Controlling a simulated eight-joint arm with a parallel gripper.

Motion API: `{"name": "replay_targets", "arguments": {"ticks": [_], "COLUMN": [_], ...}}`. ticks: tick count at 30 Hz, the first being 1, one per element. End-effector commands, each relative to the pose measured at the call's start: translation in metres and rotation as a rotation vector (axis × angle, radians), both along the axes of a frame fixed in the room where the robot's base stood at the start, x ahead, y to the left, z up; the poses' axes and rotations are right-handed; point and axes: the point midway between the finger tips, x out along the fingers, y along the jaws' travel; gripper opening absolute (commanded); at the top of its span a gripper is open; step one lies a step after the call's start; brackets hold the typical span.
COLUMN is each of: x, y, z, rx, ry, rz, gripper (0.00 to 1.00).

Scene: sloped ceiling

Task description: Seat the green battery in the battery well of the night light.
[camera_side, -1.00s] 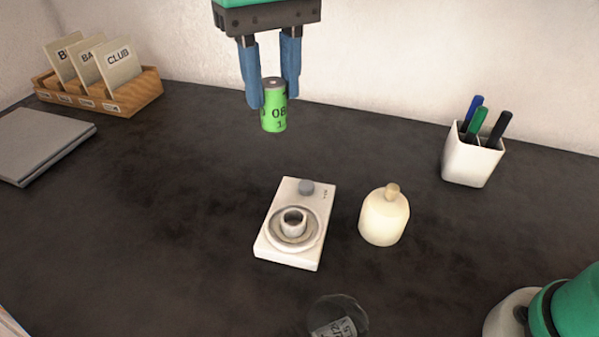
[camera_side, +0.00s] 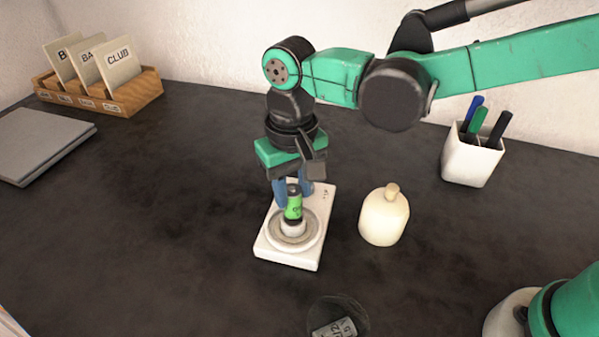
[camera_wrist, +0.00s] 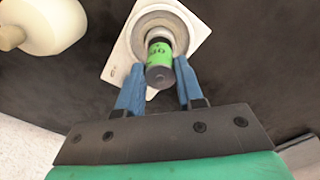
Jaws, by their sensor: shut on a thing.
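The night light (camera_side: 286,252) is a flat white box with a round ring and a short central battery well (camera_side: 292,229). The green battery (camera_side: 293,207) stands upright over the well, its lower end at the well's rim. How far it sits inside I cannot tell. My gripper (camera_side: 292,199) is shut on the battery from both sides, its blue fingers close above the night light. In the wrist view the battery (camera_wrist: 160,56) is between the fingers (camera_wrist: 159,68), in line with the ring on the night light (camera_wrist: 117,66). The box's grey knob is hidden behind my gripper.
A cream rounded bottle-like piece (camera_side: 384,218) stands just right of the night light. A dark round dish (camera_side: 352,306) with a label is in front. A white pen cup (camera_side: 470,162), a wooden card box (camera_side: 135,95) and a grey flat slab (camera_side: 40,140) stand farther off.

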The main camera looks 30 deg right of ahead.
Motion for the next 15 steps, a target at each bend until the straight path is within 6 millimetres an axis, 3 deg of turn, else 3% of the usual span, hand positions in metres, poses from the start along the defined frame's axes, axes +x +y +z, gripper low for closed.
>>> {"name": "replay_targets", "arguments": {"ticks": [7,15], "x": [0.000,0.000], "y": [0.000,0.000], "z": [-0.031,-0.034], "rx": [0.000,0.000], "ry": [0.000,0.000], "rz": [0.000,0.000], "gripper": [0.00,0.00]}}
